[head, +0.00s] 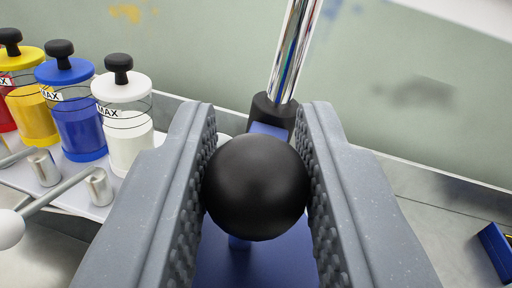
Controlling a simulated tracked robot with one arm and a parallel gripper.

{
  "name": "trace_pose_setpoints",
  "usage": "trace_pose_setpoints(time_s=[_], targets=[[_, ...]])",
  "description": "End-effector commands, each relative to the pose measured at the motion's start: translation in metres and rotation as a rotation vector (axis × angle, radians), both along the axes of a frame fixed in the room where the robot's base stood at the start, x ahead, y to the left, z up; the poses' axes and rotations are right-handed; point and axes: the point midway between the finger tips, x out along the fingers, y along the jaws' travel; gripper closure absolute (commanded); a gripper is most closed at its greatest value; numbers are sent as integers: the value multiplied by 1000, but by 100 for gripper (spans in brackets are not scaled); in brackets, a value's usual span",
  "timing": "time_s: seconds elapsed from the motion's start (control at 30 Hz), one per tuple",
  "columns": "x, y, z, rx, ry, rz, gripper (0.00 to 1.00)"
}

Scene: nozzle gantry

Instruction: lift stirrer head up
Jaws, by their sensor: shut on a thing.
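My gripper (258,180) has two grey jaws with studded inner faces, and it is shut on a black ball knob (257,188). The knob sits between the jaws and touches both. Behind it a shiny metal column (294,50) rises from a black collar (272,113) with a blue part below it. A dark blue base (235,268) shows under the knob. The stirrer head itself cannot be made out clearly; the knob and jaws hide much of what lies behind them.
At left, a white rack (75,196) holds a white canister (124,120), a blue canister (72,110), a yellow canister (28,105) and part of a red one, with black knobs on top. Metal cylinders and a rod with a white ball stand before them. A blue object (496,250) lies at the right edge.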

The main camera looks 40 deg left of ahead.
Motion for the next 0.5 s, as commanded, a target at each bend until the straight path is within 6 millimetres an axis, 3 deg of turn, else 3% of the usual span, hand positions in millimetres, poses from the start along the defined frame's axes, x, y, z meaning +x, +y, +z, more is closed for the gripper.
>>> trace_pose_setpoints(time_s=[0.23, 0.27, 0.3, 0.5], targets=[[2, -2, 8, 10, -15, -7, 100], [2, -2, 9, 11, -15, -7, 67], [2, -2, 8, 10, -14, -6, 56], [2, -1, 6, 7, -11, -4, 56]])
